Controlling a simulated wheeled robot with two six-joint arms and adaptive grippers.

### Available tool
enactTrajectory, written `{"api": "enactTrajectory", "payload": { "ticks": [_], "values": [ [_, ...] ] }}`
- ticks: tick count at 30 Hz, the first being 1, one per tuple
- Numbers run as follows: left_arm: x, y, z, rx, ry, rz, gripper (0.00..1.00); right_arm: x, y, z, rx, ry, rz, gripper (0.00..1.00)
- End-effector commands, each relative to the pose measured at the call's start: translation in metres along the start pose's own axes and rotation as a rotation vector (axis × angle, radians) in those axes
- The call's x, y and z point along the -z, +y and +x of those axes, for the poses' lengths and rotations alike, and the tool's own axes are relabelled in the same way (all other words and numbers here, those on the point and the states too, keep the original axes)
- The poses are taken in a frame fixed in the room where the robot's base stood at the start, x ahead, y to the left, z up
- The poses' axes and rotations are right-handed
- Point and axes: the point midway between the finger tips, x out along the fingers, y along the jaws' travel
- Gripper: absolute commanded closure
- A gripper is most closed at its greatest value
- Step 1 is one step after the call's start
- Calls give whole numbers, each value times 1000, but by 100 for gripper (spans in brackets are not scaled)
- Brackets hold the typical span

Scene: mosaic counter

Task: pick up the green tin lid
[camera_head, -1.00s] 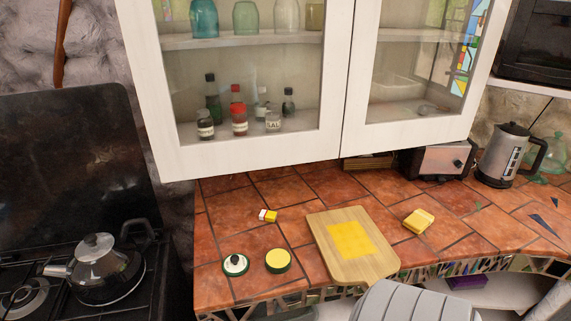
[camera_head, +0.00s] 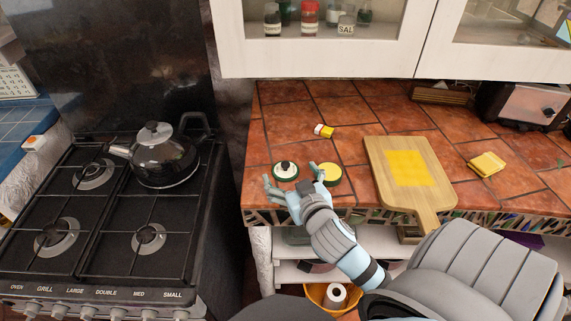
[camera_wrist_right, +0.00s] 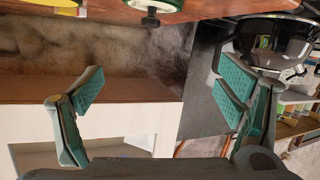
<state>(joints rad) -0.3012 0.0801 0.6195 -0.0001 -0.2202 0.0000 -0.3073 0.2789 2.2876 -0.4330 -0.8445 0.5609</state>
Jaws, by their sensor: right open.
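The green-rimmed tin lid (camera_head: 285,168), with a white top and a black knob, lies on the tiled counter near its front edge. A round green tin (camera_head: 330,175) with a yellow top sits just right of it. My right gripper (camera_head: 290,180) is open and empty at the counter's front edge, its fingers spread close in front of the lid; contact cannot be told. In the right wrist view the lid (camera_wrist_right: 151,10) shows at the top, beyond the open fingers (camera_wrist_right: 157,85), and part of the tin (camera_wrist_right: 45,3) shows at the top left. My left gripper is out of view.
A wooden board (camera_head: 428,203) with a yellow square lies right of the tin. A small yellow-and-white item (camera_head: 324,131) is behind, and a yellow block (camera_head: 487,164) is farther right. The stove (camera_head: 110,235) with a kettle (camera_head: 160,160) stands left. The cabinet (camera_head: 330,60) overhangs the back.

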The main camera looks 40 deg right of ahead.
Motion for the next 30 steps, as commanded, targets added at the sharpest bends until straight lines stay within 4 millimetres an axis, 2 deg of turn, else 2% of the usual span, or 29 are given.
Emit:
{"api": "enactTrajectory", "payload": {
  "ticks": [1,2,3,5,6,8,9,10,11,12,13,14,15,17,18,21,24,26,30],
  "values": [
    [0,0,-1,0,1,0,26,36,-1,10,14,136,12,13],
    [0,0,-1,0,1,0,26,62,-4,14,35,232,22,13],
    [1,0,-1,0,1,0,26,95,-10,17,76,361,29,13],
    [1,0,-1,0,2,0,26,141,-23,15,168,542,21,13],
    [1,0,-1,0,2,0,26,170,-37,10,253,655,2,13],
    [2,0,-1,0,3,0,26,204,-62,-1,418,794,-58,13],
    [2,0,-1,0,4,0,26,218,-83,-10,555,859,-121,13],
    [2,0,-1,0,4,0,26,224,-99,-15,670,880,-182,13],
    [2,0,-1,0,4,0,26,223,-114,-17,792,867,-259,13],
    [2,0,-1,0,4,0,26,210,-128,-14,947,784,-378,13],
    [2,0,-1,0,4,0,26,195,-131,-6,1044,672,-469,13],
    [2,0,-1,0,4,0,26,177,-126,5,1111,522,-549,13],
    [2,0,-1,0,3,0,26,154,-106,22,1150,292,-628,13],
    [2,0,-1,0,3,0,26,125,-60,42,1111,-58,-675,13],
    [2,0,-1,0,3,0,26,113,-26,49,1048,-260,-669,13],
    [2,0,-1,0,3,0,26,97,42,50,878,-611,-596,13],
    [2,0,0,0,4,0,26,88,70,46,787,-760,-541,13],
    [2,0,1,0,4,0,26,79,70,49,774,-785,-531,13],
    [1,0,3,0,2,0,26,48,52,66,777,-785,-532,13]
  ]
}}
